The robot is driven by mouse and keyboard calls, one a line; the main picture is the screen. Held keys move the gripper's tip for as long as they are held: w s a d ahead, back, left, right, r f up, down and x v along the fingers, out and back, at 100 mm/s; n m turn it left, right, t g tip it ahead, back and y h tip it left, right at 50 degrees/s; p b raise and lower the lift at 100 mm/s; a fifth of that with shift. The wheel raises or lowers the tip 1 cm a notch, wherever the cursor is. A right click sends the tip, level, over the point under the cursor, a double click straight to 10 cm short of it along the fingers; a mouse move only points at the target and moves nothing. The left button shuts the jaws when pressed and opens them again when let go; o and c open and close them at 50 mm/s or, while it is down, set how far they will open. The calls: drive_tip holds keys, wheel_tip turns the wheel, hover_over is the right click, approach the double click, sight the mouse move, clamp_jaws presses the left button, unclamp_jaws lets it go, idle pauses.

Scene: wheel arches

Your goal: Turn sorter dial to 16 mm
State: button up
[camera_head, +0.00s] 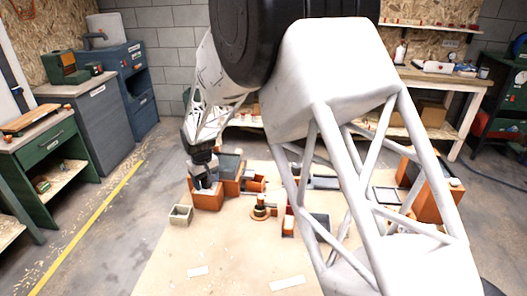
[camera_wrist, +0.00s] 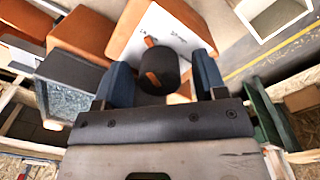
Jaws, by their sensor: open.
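The sorter dial (camera_wrist: 168,68) is a dark round knob with an orange pointer mark, in the wrist view. It stands on a white label face (camera_wrist: 182,38) of an orange housing (camera_wrist: 205,18). Small print shows on the face, too small to read. My gripper (camera_wrist: 163,62) is open, with one blue finger on each side of the knob. I cannot tell whether either finger touches it. In the head view my gripper (camera_head: 203,172) is over the orange sorter housing (camera_head: 207,201) at the table's left; the dial is hidden there.
A small grey open bin (camera_head: 181,215) stands left of the housing, and shows at the top right of the wrist view (camera_wrist: 240,10). Several orange and dark parts stand to the right. My arm covers much of the table's right side. The table's front left (camera_head: 180,262) is mostly clear.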

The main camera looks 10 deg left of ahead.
drive_tip(key=m, duration=0.5)
drive_tip(key=shift+m, duration=0.3)
drive_tip(key=m, duration=0.5)
drive_tip(key=r, duration=0.8)
drive_tip(key=shift+d+r, duration=0.15)
drive_tip(key=shift+d, duration=0.1)
drive_tip(key=s+d+r, duration=0.4)
drive_tip(key=d+r, duration=0.2)
drive_tip(key=d, duration=0.5)
drive_tip(key=s+d+r, duration=0.4)
drive_tip(key=d+r, duration=0.2)
drive_tip(key=d, duration=0.6)
drive_tip(key=shift+r+t, duration=0.15)
drive_tip(key=shift+t, duration=0.15)
drive_tip(key=shift+s, duration=0.15)
